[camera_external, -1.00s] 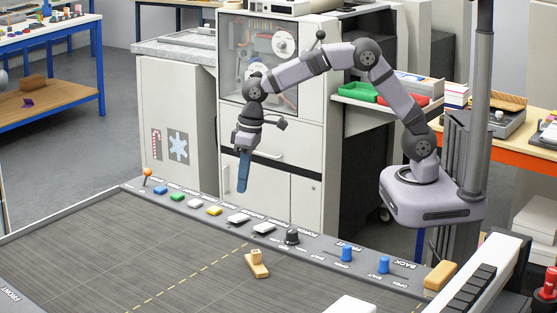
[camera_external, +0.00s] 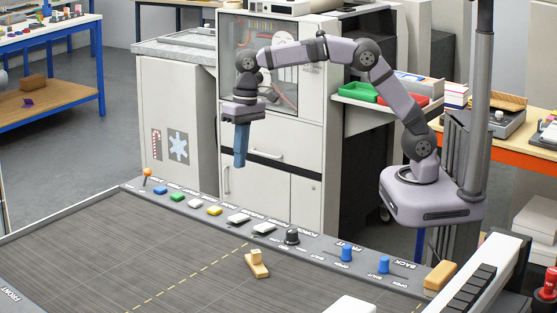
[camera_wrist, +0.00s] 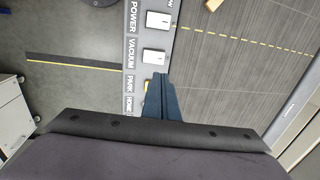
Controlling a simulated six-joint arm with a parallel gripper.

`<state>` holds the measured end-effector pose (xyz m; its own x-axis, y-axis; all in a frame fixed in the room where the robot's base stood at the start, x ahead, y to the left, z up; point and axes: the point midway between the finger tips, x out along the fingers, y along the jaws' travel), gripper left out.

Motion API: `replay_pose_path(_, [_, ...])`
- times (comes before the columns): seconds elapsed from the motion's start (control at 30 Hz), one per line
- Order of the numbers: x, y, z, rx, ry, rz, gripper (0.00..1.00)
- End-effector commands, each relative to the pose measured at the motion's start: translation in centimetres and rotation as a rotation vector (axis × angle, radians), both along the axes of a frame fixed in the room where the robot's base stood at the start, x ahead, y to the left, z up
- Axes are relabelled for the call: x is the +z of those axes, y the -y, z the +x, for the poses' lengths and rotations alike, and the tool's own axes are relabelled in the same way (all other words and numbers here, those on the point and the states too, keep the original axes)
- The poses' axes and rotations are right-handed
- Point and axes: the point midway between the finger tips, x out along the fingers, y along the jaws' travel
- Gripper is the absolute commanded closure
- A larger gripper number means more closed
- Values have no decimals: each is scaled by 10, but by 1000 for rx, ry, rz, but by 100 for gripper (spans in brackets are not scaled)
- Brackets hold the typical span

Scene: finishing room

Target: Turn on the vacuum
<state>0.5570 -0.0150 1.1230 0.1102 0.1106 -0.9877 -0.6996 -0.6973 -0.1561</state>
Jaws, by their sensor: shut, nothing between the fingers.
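The vacuum switch is a white rocker (camera_wrist: 154,56) beside the word VACUUM on the grey control strip in the wrist view. It also shows in the external view as a pale rocker (camera_external: 238,218). A similar white rocker (camera_wrist: 158,19) sits beside the word POWER, and in the external view (camera_external: 263,229) it is just right of the vacuum one. My gripper (camera_external: 239,163) points down with its blue fingers together, empty, in the air above the strip. In the wrist view the fingertips (camera_wrist: 160,76) appear just below the vacuum rocker, partly covering the PARK label's yellow button (camera_wrist: 147,86).
The strip also carries blue (camera_external: 161,190), green (camera_external: 177,196) and yellow (camera_external: 214,211) buttons, an orange-tipped lever (camera_external: 147,174) and a black knob (camera_external: 292,236). A white cabinet (camera_external: 270,185) stands behind.

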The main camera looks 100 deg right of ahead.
Motion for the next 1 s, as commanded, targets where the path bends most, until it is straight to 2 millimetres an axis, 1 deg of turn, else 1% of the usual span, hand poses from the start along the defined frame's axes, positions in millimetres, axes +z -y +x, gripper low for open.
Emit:
replay_pose_path(0.17, [-6,-1,1,1,-1,0,100])
replay_pose_path(0.27, [-14,-2,1,1,-2,1,100])
replay_pose_path(0.47, [-43,-5,4,3,-5,0,100])
replay_pose_path(0.8, [-102,-12,10,2,-5,1,100])
replay_pose_path(1.0, [-125,-14,14,2,-3,0,100])
